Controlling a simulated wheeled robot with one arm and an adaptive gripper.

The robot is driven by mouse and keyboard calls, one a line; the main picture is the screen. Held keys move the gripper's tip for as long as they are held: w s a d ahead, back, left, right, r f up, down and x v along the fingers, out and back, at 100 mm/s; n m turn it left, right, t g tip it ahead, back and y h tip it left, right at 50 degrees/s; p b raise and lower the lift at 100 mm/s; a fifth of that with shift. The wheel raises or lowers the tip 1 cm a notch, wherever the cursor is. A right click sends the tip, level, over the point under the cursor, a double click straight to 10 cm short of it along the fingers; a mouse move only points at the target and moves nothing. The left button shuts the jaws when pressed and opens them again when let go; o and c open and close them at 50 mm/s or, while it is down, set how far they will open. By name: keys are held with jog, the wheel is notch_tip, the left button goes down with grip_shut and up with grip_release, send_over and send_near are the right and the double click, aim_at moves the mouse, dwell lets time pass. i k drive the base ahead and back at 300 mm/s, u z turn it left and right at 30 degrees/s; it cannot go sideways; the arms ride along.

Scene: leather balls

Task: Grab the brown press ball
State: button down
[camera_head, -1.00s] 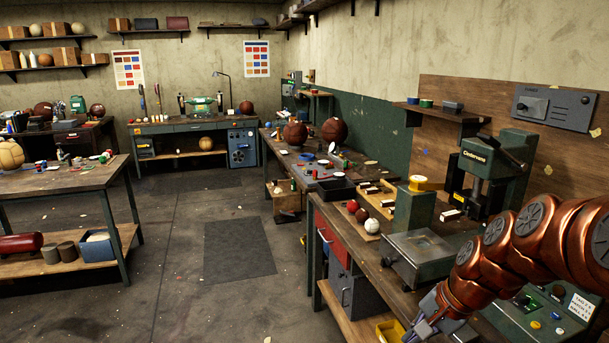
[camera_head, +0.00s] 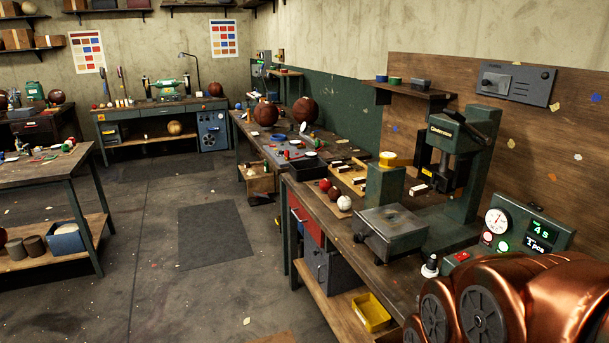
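The small brown ball (camera_head: 334,193) rests on the right workbench (camera_head: 307,193), left of the green press (camera_head: 459,165). It sits in a short row between a red ball (camera_head: 325,184) behind it and a white ball (camera_head: 344,203) in front. The white ball stands close to it. My gripper is outside the picture; only my copper arm links show at the bottom right, so its fingers and anything in them are hidden. The arm links are well to the right of the brown ball.
A metal plate on a base (camera_head: 391,222) stands right of the balls. A control box with a gauge (camera_head: 520,232) and a small black-and-white knob (camera_head: 430,266) are near my arm. A yellow bin (camera_head: 371,312) lies on the lower shelf. The floor left of the bench is mostly clear.

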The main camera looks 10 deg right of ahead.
aim_at(334, 193)
jog(key=u, duration=0.45)
jog(key=k, duration=0.55)
jog(key=u, duration=1)
jog(key=i, duration=2.9)
jog(key=z, duration=0.55)
jog(key=i, duration=1.35)
jog(key=z, duration=1.95)
jog(key=i, duration=0.8)
jog(key=z, duration=0.65)
